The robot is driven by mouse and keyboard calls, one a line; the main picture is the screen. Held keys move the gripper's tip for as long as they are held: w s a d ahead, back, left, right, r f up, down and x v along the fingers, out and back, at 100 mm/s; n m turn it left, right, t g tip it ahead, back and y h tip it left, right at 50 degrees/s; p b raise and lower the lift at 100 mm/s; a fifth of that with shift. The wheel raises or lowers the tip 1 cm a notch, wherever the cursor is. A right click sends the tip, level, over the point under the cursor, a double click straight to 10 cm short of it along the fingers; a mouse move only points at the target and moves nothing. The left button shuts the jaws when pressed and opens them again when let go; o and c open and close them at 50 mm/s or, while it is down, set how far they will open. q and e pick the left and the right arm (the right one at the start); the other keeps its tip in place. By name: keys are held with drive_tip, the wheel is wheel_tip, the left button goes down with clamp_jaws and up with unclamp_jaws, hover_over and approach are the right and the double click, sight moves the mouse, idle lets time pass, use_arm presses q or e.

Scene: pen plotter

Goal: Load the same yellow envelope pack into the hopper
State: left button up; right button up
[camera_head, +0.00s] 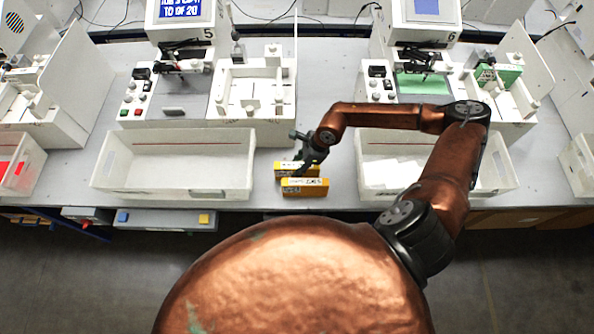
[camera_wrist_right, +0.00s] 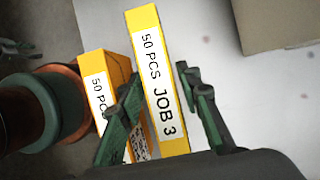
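Two yellow packs with white labels stand between the two bins in the head view, a rear pack (camera_head: 284,169) and a front pack (camera_head: 304,188). My right gripper (camera_head: 303,157) is over the rear pack. In the wrist view its green fingers (camera_wrist_right: 165,100) are apart, one on each side of the pack labelled "50 PCS JOB 3" (camera_wrist_right: 151,60). A gap shows on the right side; contact on the left is unclear. The other pack (camera_wrist_right: 97,70) is just left. Dark green parts (camera_wrist_right: 20,48) at the left edge may be my left gripper. The station 5 hopper (camera_head: 252,90) looks empty.
A white bin (camera_head: 175,188) is left of the packs; another bin (camera_head: 500,185), right, holds white sheets. Station 6 has a green pack (camera_head: 497,75) at its right side. My right arm crosses above the right bin. The table's front edge is close to the packs.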

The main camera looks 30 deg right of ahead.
drive_tip(key=shift+c, duration=0.5)
clamp_jaws()
drive_tip(key=shift+r, duration=0.15)
